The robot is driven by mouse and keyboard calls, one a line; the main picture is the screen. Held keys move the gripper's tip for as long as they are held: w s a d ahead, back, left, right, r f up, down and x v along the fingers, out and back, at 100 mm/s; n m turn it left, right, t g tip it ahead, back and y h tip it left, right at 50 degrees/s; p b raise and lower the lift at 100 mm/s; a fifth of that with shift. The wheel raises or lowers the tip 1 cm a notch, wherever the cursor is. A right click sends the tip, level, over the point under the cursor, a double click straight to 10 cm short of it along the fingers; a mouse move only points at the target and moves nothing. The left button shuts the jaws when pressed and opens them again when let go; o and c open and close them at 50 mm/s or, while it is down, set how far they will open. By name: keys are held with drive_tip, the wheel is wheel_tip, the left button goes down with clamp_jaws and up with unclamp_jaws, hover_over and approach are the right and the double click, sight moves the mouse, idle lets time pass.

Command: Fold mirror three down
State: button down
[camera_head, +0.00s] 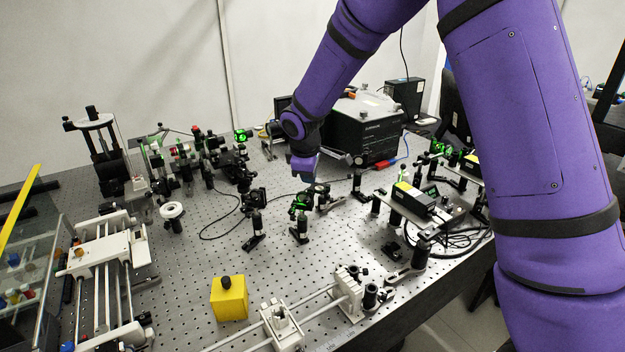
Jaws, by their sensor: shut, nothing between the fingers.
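My gripper (304,176) hangs at the end of my purple arm over the middle of the optical bench (205,255). It is shut and empty, pointing down, small in this view. Just below it stands a post-mounted optic with a green glow (300,203). I cannot tell whether the gripper touches any mount. Other green-lit optics stand at the back left (240,136) and at the right (438,148). No number is readable on any mount, so I cannot tell which is mirror three.
A black instrument box (362,130) stands behind the gripper. A yellow block (229,298) and a rail with white carriages (348,290) are near the front. A dark cable (212,236) loops on the bench. Bare perforated surface lies at front centre.

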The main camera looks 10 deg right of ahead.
drive_tip(key=s+a+r, duration=0.3)
drive_tip(key=s+a, duration=0.1)
drive_tip(key=s, duration=0.3)
drive_tip(key=shift+s, duration=0.35)
drive_tip(key=shift+r, duration=0.1)
drive_tip(key=s+d+r+m, duration=0.6)
drive_tip(key=s+d+r, duration=0.6)
drive_tip(key=r, duration=0.3)
drive_tip(key=s+d+r+m+t, duration=0.1)
drive_tip(key=s+d+r+m, duration=0.1)
drive_tip(key=s, duration=0.7)
drive_tip(key=s+d+r+m+t+y, duration=0.1)
drive_tip(key=s+d+r+m, duration=0.1)
drive_tip(key=s, duration=0.7)
drive_tip(key=d+m, duration=0.1)
drive_tip(key=m, duration=0.1)
drive_tip(key=shift+d+m+y, duration=0.2)
drive_tip(key=shift+m+y, duration=0.1)
drive_tip(key=shift+w, duration=0.1)
